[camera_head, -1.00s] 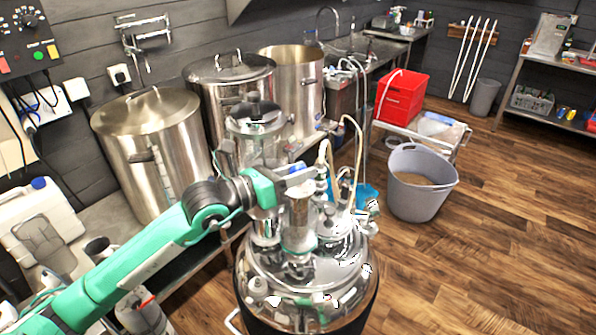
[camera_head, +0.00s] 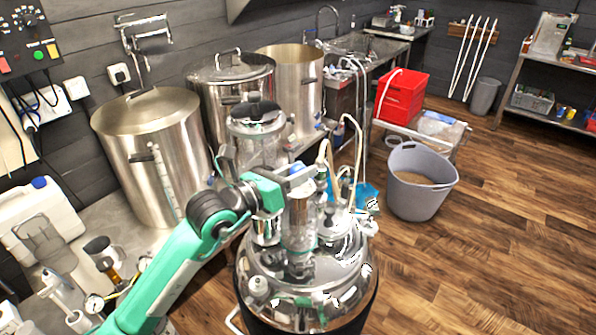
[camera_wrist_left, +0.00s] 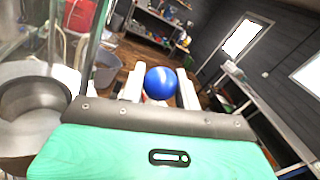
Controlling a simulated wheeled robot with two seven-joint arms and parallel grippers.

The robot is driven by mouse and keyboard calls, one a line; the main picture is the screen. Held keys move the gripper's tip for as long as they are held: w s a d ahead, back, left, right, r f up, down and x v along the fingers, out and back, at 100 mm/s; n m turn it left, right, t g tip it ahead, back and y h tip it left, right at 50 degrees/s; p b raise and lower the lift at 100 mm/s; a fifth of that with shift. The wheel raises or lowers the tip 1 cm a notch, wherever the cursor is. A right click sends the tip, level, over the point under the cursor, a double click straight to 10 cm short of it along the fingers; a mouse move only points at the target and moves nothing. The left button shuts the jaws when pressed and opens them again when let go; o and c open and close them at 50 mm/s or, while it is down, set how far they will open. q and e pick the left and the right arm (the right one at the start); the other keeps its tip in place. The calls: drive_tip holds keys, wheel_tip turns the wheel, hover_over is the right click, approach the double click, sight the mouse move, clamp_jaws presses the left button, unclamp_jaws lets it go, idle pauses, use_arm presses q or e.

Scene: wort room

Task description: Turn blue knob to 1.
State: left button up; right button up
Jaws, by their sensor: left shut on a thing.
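The blue knob (camera_wrist_left: 161,83) is a round, shiny ball in the left wrist view. It sits between the two pale fingers of my left gripper (camera_wrist_left: 158,97), which is shut on it. In the head view my left gripper (camera_head: 312,178) is over the top of the shiny steel vessel (camera_head: 300,280), among its glass and metal fittings. The knob cannot be made out clearly there, and no number marking for it is readable. My right gripper is in neither view.
Glass columns (camera_head: 258,140) and pale hoses (camera_head: 327,155) stand close around the gripper. Large steel pots (camera_head: 150,150) line the wall bench behind. A grey tub (camera_head: 418,200) stands on the floor to the right, where the wooden floor (camera_head: 510,240) is mostly clear.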

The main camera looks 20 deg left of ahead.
use_arm(q)
drive_tip(key=shift+r, duration=0.1)
drive_tip(key=o, duration=0.9)
drive_tip(key=shift+o, duration=0.2)
drive_tip(key=shift+s+a, duration=0.1)
drive_tip(key=shift+s, duration=0.05)
drive_tip(key=v, duration=1.3)
drive_tip(key=shift+s, duration=0.2)
drive_tip(key=shift+a, duration=0.2)
